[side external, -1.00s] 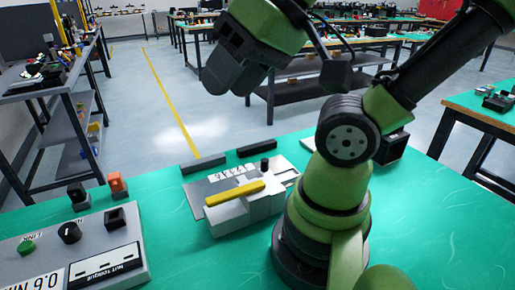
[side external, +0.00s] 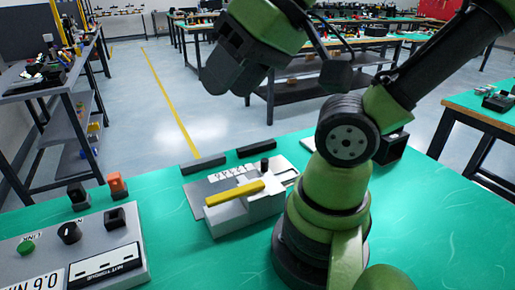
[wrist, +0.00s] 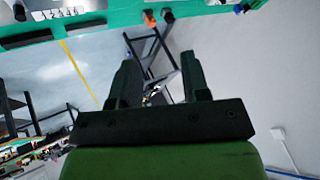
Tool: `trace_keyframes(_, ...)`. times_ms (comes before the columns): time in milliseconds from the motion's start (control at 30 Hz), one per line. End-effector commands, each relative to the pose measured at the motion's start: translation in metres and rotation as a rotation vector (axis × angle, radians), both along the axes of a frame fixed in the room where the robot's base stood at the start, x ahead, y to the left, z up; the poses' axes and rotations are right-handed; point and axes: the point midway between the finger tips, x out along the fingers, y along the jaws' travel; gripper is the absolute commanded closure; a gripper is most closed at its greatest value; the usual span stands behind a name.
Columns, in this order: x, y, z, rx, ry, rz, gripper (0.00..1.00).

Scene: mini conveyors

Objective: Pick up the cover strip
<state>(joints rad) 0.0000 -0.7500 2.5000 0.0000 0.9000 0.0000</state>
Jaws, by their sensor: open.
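A yellow strip (side external: 234,193), which looks like the cover strip, lies on top of a light grey block-like fixture (side external: 232,222) on the green table. My gripper (wrist: 158,70) is open and empty in the wrist view, its two dark fingers well apart. In the side view it is high above and behind the fixture, clear of the strip. The wrist view looks out past the table, and the yellow strip cannot be made out there.
Two black bars (side external: 203,163) (side external: 257,149) lie near the table's far edge behind the fixture. A grey control box (side external: 105,250) with knobs stands at the front left, beside an orange-topped button (side external: 117,184). Green table surface is clear between box and fixture.

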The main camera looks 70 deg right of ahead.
Motion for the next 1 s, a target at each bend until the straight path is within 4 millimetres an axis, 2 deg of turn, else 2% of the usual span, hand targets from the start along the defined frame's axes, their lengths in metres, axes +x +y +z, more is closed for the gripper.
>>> trace_keyframes(200, 0.0, 0.0, 0.0, 0.0, 0.0, 0.0, 0.57)
trace_keyframes(267, 0.0, 0.0, 0.0, 0.0, 0.0, 0.0, 0.46)
trace_keyframes(300, 0.0, 0.0, 0.0, 0.0, 0.0, 0.0, 0.45)
trace_keyframes(533, 0.0, 0.0, 0.0, 0.001, 0.001, -0.003, 0.45)
trace_keyframes(667, 0.011, -0.007, 0.002, 0.017, 0.034, -0.073, 0.45)
trace_keyframes(767, 0.032, -0.023, 0.002, 0.052, 0.097, -0.217, 0.45)
trace_keyframes(867, 0.06, -0.05, -0.002, 0.105, 0.176, -0.421, 0.45)
trace_keyframes(1000, 0.095, -0.101, -0.02, 0.186, 0.277, -0.727, 0.45)
